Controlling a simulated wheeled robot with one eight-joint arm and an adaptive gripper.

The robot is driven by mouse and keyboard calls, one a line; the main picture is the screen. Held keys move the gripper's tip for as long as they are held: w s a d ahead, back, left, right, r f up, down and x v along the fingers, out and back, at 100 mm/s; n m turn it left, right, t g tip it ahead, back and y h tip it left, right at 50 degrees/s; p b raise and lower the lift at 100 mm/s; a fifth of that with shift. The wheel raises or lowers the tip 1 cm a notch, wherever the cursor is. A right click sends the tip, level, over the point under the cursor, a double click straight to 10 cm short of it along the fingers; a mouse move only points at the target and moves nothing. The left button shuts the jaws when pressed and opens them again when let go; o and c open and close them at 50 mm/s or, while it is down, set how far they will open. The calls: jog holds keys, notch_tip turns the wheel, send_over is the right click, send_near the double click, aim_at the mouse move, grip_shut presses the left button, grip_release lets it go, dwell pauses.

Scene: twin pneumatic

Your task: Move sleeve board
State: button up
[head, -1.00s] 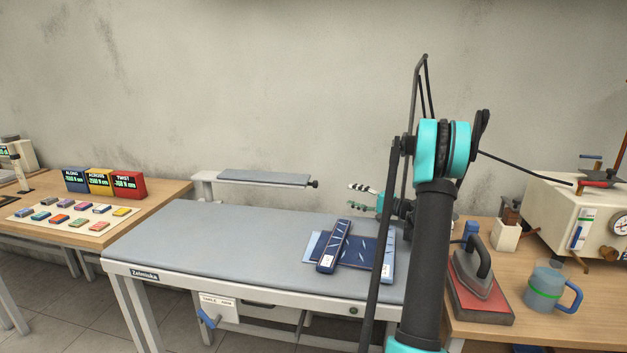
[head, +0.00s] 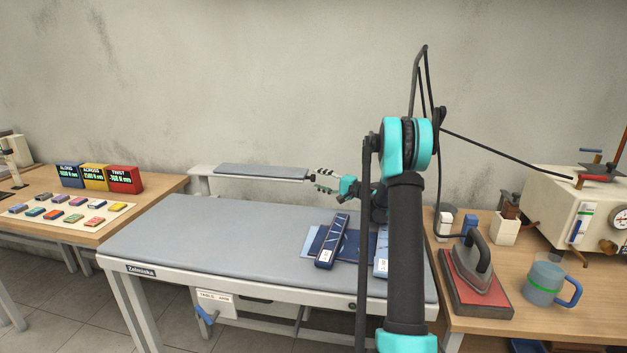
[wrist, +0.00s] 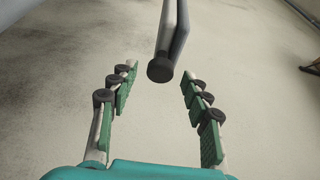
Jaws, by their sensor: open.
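The sleeve board (head: 262,172) is a narrow grey padded board on a pale swing arm behind the ironing table, with a dark round knob (head: 311,178) at its right end. My gripper (head: 322,181) is open at that right end, its fingers pointing left toward the knob. In the wrist view the knob (wrist: 160,70) lies ahead and between the lines of the two open fingers, near the fingertips of my gripper (wrist: 157,82). Nothing is between the finger pads. I cannot tell whether the fingers touch the knob.
The grey ironing table (head: 200,240) holds folded dark blue cloth (head: 358,243) and blue bars (head: 331,242). An iron (head: 472,263) and a mug (head: 547,283) stand on the right bench. Coloured display boxes (head: 97,177) stand on the left bench. The table's left half is clear.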

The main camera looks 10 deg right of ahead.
aim_at(313, 178)
jog(key=shift+x, duration=1.7)
jog(key=shift+s, duration=0.1)
grip_shut()
